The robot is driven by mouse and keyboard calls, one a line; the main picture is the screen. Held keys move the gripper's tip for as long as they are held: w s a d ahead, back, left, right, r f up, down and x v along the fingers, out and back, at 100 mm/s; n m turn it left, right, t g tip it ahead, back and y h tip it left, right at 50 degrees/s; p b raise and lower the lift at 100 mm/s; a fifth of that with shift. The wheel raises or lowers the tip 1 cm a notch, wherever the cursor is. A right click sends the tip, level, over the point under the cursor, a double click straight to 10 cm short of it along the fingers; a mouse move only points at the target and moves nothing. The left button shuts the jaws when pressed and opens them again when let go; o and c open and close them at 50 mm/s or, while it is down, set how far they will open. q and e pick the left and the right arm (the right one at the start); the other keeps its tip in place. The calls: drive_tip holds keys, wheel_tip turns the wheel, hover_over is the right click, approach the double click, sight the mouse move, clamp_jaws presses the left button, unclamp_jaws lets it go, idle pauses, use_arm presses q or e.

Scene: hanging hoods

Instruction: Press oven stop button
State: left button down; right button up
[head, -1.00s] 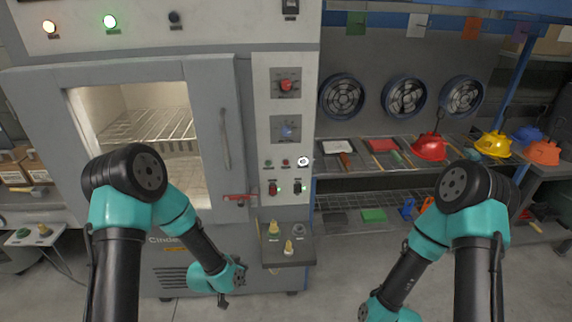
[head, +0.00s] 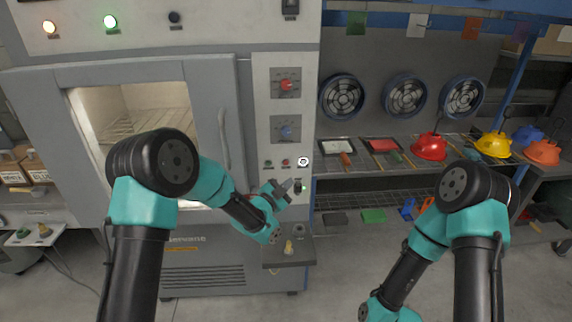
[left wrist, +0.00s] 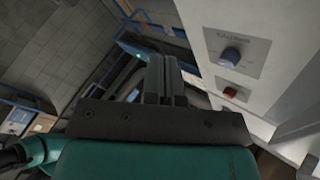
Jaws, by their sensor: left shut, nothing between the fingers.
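The oven's pale control panel (head: 262,110) carries a red knob (head: 287,85) and a blue knob (head: 287,128). Below them sit a small green button (head: 268,163), a small red button (head: 285,162) and a round white-and-dark part (head: 303,161). Which one is the stop button cannot be read. My left gripper (head: 289,184) is shut and empty in front of the lower panel, just below the red button, covering the lower left switch. In the left wrist view its fingers (left wrist: 165,78) point forward, with a blue knob (left wrist: 231,58) and red part (left wrist: 230,92) to their right. My right gripper is out of frame.
The oven door (head: 205,90) with its handle is left of the panel. A small shelf (head: 273,257) with yellowish knobs juts out below my left gripper. A rack (head: 350,168) with helmets and trays stands to the right.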

use_arm(q)
drive_tip(key=shift+r, duration=0.1)
idle(0.3)
drive_tip(key=w, duration=0.8)
drive_tip(key=shift+w+a, duration=0.35)
drive_tip(key=shift+w, duration=0.05)
drive_tip(key=shift+w, duration=0.2)
idle(1.8)
drive_tip(key=shift+w, duration=0.2)
drive_tip(key=shift+w+a, duration=0.1)
drive_tip(key=shift+w, duration=0.3)
idle(0.7)
drive_tip(key=shift+s, duration=0.8)
drive_tip(key=shift+s, duration=0.1)
drive_tip(key=shift+s+d, duration=0.15)
drive_tip(key=shift+s, duration=1.05)
drive_tip(key=shift+s+d, duration=0.15)
drive_tip(key=shift+s, duration=1.05)
